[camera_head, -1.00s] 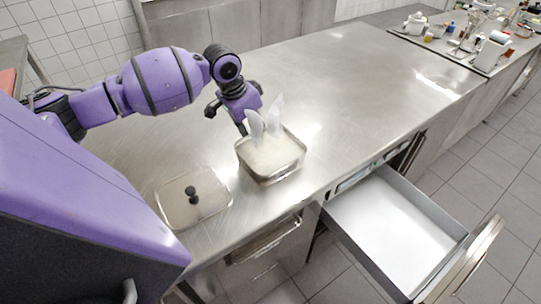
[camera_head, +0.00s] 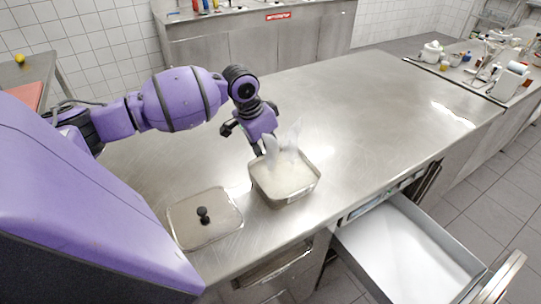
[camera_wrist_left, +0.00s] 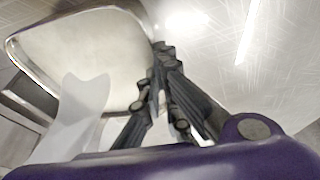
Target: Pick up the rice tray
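The rice tray (camera_head: 266,193) is a square metal tray filled with white rice. It stands on the steel worktop, and it fills the upper left of the left wrist view (camera_wrist_left: 85,55). Pale translucent scoop-like shapes (camera_head: 272,147) stick up at its far side; one shows in the wrist view (camera_wrist_left: 82,108). My left gripper (camera_head: 258,150) is at the tray's far left corner. In the wrist view its dark fingers (camera_wrist_left: 162,60) come together at the tray's rim and look closed on it. The exact contact is partly hidden. My right gripper is not in view.
A flat metal lid with a black knob (camera_head: 204,222) lies on the worktop (camera_head: 350,100) left of the tray. An open empty drawer (camera_head: 405,255) juts out at the front right. Bottles and jars stand on the far right counter. The worktop behind the tray is clear.

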